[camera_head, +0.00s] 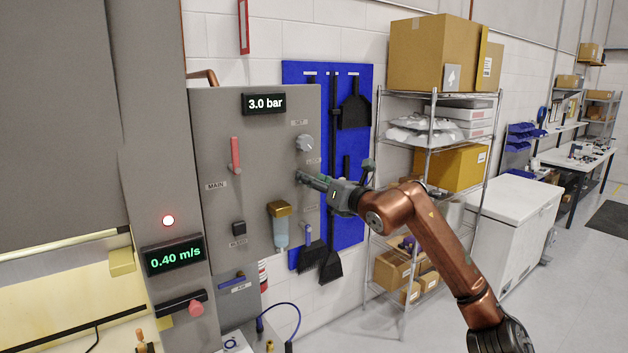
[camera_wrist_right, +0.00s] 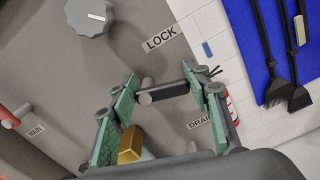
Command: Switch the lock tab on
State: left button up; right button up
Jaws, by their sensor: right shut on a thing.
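The lock tab (camera_wrist_right: 168,92) is a short dark bar with a grey round end, on the grey panel (camera_head: 225,110) just below the LOCK label (camera_wrist_right: 160,38) in the right wrist view. My right gripper (camera_wrist_right: 160,88) has its two green fingers on either side of the bar, shut on it. In the head view my right gripper (camera_head: 301,178) is against the panel's right side, and its fingers hide the tab there. The bar lies slightly tilted in the wrist view. My left gripper is not in view.
A grey dial (camera_head: 304,143) is above the gripper. A gold-capped bowl (camera_head: 279,209) hangs below left. A red MAIN lever (camera_head: 235,155) is further left. A blue tool board (camera_head: 345,100) with brushes stands close on the right. The pressure display (camera_head: 264,103) reads 3.0 bar.

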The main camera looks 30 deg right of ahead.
jog(key=shift+r+n+b, duration=0.1)
jog(key=shift+n+b, duration=0.3)
jog(key=shift+n, duration=0.4)
jog(key=shift+a+r+n, duration=0.1)
jog(key=shift+r+n, duration=0.05)
jog(key=shift+n, duration=0.75)
jog(key=o, duration=1.2)
jog(key=shift+c, duration=0.2)
jog(key=s+d, duration=0.1)
jog(key=s, duration=1.1)
